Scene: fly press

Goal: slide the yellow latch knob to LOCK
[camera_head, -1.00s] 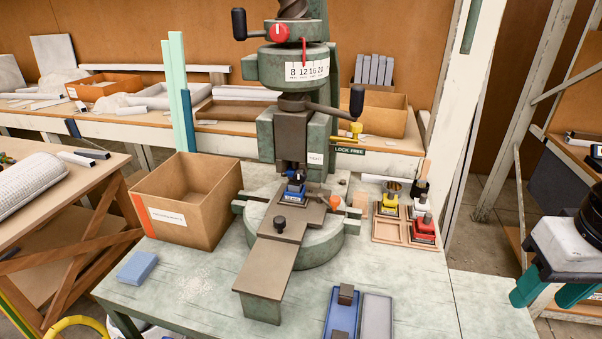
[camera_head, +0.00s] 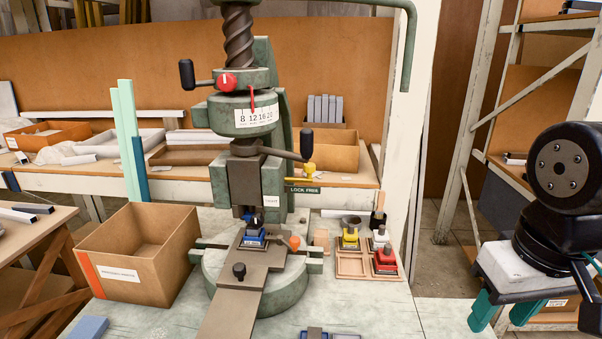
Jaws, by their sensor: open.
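The yellow latch knob (camera_head: 309,169) stands on the right side of the green fly press (camera_head: 222,195), just above the dark label plate (camera_head: 303,189) that reads LOCK FREE. The knob sits over the right part of the plate, nearer the word FREE. My gripper (camera_head: 510,312) is at the lower right, well to the right of the press and apart from the knob. Its two teal fingers are spread with nothing between them.
A black-knobbed lever (camera_head: 306,145) sticks out just above the yellow knob. A wooden tray (camera_head: 352,264) with yellow, white and red tools stands right of the press. A cardboard box (camera_head: 140,250) stands left.

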